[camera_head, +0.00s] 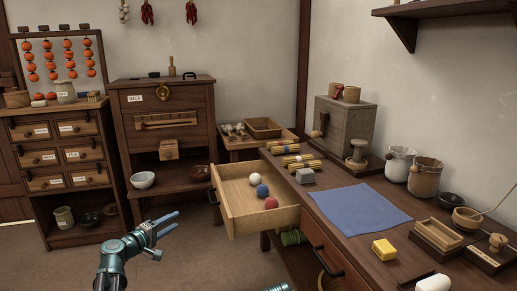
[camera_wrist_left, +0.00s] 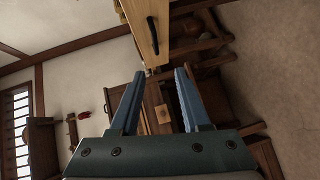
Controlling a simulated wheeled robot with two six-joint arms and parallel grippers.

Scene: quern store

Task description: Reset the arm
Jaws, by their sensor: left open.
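My left gripper (camera_head: 177,220) is in the lower left of the head view, its blue fingers apart and nothing between them. It is in the air left of the open drawer (camera_head: 232,216), apart from it. In the left wrist view the same gripper (camera_wrist_left: 160,73) shows two spread fingers with an empty gap. The drawer front and its dark handle (camera_wrist_left: 153,36) show beyond the fingertips there, with the picture turned sideways. A small metallic piece of my right arm shows at the bottom edge of the head view; its gripper is not seen.
The drawer holds a white, a blue and a red ball (camera_head: 271,203). The worktop at right bears a blue cloth (camera_head: 360,206), a yellow block (camera_head: 383,249) and jars. A RICE cabinet (camera_head: 165,103) stands behind. The floor (camera_head: 200,262) around my left gripper is clear.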

